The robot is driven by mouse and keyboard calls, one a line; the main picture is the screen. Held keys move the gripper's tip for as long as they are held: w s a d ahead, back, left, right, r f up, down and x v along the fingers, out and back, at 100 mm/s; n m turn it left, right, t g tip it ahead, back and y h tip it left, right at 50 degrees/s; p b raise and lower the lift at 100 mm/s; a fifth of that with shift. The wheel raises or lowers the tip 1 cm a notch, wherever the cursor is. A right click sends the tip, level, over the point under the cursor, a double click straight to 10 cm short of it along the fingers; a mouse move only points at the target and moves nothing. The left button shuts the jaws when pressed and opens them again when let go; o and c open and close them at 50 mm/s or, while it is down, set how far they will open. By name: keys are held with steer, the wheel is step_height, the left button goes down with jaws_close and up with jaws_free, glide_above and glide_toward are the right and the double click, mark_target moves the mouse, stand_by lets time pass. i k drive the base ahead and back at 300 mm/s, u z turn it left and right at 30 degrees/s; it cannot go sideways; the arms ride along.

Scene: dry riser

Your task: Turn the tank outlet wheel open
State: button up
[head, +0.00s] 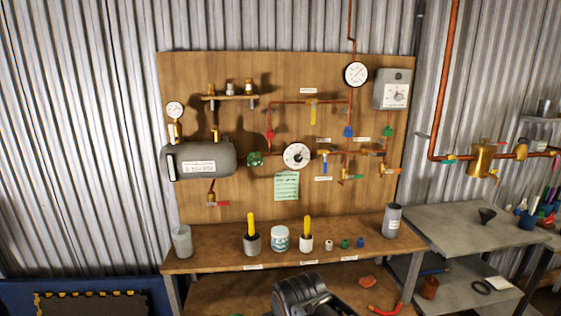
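The tank (200,160) is a dark grey horizontal cylinder with a white label, mounted at the left of the wooden board. A small green wheel (255,159) sits on the pipe just right of the tank, left of a round white dial (296,156). Its open or shut position is too small to tell. A dark grey part of my arm shows at the bottom middle, well below the wheel and apart from it. My gripper's fingers do not show.
The wooden board (230,80) carries copper pipes, several coloured valve handles, a gauge (356,74) and a grey box (391,89). The bench (215,262) below holds a grey cup (181,241), a white jar (280,238) and a grey bottle (392,220). A metal table (440,222) stands at right.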

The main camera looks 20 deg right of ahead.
mark_target(255, 158)
steer(key=z, duration=0.95)
steer(key=i, duration=1.05)
steer(key=u, duration=0.5)
